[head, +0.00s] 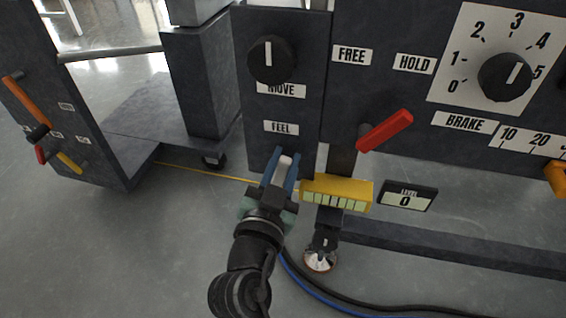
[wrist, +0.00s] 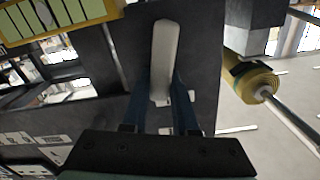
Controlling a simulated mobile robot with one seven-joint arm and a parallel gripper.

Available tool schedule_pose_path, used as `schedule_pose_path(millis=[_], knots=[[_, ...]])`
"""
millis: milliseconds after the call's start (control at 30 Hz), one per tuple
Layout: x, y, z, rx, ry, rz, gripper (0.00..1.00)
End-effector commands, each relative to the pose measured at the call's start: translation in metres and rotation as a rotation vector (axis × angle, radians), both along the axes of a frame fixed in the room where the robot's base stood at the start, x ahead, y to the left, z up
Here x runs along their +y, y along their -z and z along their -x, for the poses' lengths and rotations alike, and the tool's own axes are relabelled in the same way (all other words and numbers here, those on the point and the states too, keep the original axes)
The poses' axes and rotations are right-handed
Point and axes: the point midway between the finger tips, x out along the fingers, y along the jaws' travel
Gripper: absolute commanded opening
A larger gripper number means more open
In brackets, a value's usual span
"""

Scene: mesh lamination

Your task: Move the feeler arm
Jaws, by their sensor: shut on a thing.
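A pale, rounded lever (wrist: 165,50) stands between the blue fingers of my gripper (head: 281,165). My gripper is shut on it, just below the FEEL label (head: 281,127) on the dark panel. In the wrist view the lever's long face shows and its lower part runs down between the fingers. I cannot tell whether this lever is the feeler arm itself. A black knob (head: 271,60) sits above the MOVE label, its white mark upright.
A yellow segmented block (head: 336,192) is close right of my gripper, beside a LEVEL display (head: 408,196) reading 0. A red lever (head: 385,130) juts out above them. Cables (head: 330,297) cross the floor below. Open floor (head: 130,230) lies left.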

Motion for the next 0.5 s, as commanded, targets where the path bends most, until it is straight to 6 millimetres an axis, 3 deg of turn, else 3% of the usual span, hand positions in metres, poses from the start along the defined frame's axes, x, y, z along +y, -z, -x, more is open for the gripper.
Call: schedule_pose_path(millis=[233,267,300,400,500], knots=[[0.0004,0.0016,0.0005,0.004,0.0,0.0,0.0],[0.0004,0.0016,0.0005,0.004,0.0,0.0,0.33],[0.0005,0.0015,0.0005,0.004,0.0,0.0,0.4],[0.0004,0.0012,0.0003,0.003,0.0,0.0,0.57],[0.0003,0.0009,0.0002,0.002,0.0,0.0,0.57]])
